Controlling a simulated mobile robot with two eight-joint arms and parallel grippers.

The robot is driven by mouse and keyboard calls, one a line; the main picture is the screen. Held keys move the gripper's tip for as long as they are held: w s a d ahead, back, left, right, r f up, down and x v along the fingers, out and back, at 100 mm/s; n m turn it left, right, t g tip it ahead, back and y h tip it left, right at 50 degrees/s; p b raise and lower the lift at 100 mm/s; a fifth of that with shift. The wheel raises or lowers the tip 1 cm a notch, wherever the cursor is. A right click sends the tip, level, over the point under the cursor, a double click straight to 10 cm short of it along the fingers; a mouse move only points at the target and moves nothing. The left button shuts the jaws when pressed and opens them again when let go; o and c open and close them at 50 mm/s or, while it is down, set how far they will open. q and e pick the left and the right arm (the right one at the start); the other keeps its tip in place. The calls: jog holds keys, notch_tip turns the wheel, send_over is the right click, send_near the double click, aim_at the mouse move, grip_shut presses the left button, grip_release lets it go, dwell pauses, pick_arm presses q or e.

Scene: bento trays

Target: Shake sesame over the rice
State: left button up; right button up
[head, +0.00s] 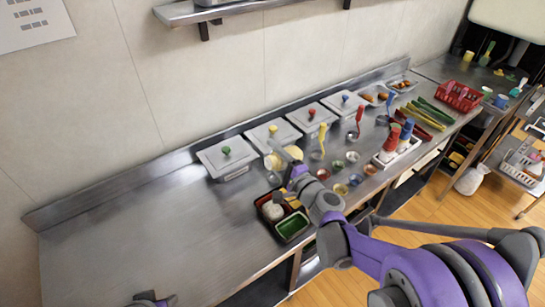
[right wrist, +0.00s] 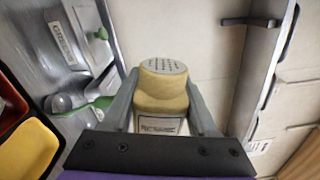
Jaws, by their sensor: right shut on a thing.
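My right gripper (right wrist: 163,105) is shut on a yellow shaker (right wrist: 163,92) with a pale, holed top and a label on its front. The top points up and away in the right wrist view. In the head view the right gripper (head: 282,156) is above the counter, just behind the bento tray (head: 263,220); the arm partly hides the shaker there.
Lidded containers with coloured knobs (head: 226,155) line the back of the counter. Ladles and small bowls (head: 338,165) stand right of the tray. Red, white and blue bottles sit in a white rack (head: 400,154). The counter's left half (head: 130,240) is clear.

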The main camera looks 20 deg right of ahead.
jog(key=m, duration=0.5)
jog(key=shift+s+r+m+b, duration=0.1)
jog(key=shift+r+m+b, duration=0.2)
jog(key=shift+r+b, duration=0.1)
pick_arm(q)
jog(key=f, duration=0.1)
jog(key=s+f+b, duration=0.1)
jog(key=f, duration=0.1)
jog(key=shift+s+f, duration=0.15)
jog(key=shift+f, duration=0.05)
pick_arm(e)
jog(key=m, duration=0.3)
jog(key=r+m, duration=0.1)
jog(key=m, duration=0.6)
jog(key=shift+r, duration=0.25)
